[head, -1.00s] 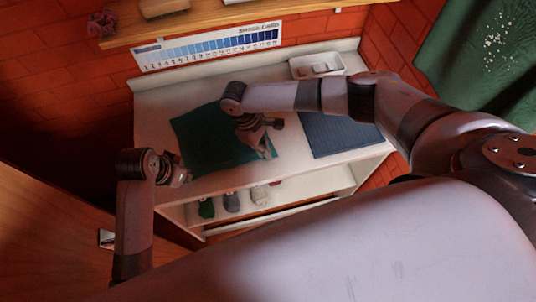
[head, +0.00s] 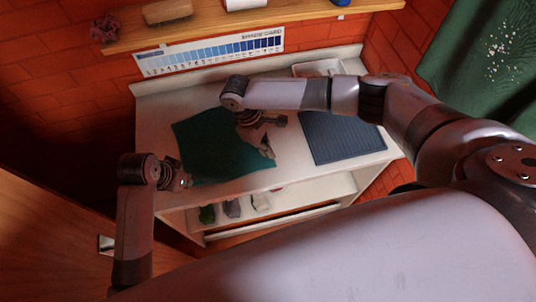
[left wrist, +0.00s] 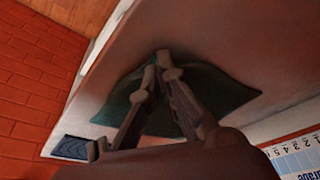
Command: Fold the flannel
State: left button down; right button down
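The flannel (head: 215,150) is a dark green-teal cloth spread flat on the white worktop, left of centre in the head view. It also shows in the left wrist view (left wrist: 205,88), with its edge drawn up at the fingertips. My left gripper (head: 184,181) is at its front left corner. In the left wrist view my left gripper's fingertips (left wrist: 160,63) are together on the cloth's edge and appear to pinch it. My right gripper (head: 267,152) points down at the flannel's front right corner. Its fingertips are too small to tell whether they hold cloth.
A blue-grey ribbed mat (head: 340,137) lies right of the flannel. A pale tray (head: 318,68) stands at the back right, partly behind my right arm. Several small items sit on the shelf below.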

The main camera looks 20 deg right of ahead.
pick_arm(q)
jog(key=shift+s, duration=0.1)
pick_arm(e)
jog(key=shift+s+a+r, duration=0.1)
jog(key=shift+r, duration=0.45)
jog(key=c, duration=2.3)
grip_release()
jog(key=o, duration=1.1)
pick_arm(q)
jog(key=c, duration=2.3)
grip_release()
jog(key=o, duration=0.5)
jog(key=shift+o, duration=0.2)
jog(key=o, duration=0.6)
jog(key=shift+c, duration=0.2)
jog(key=shift+o, duration=0.2)
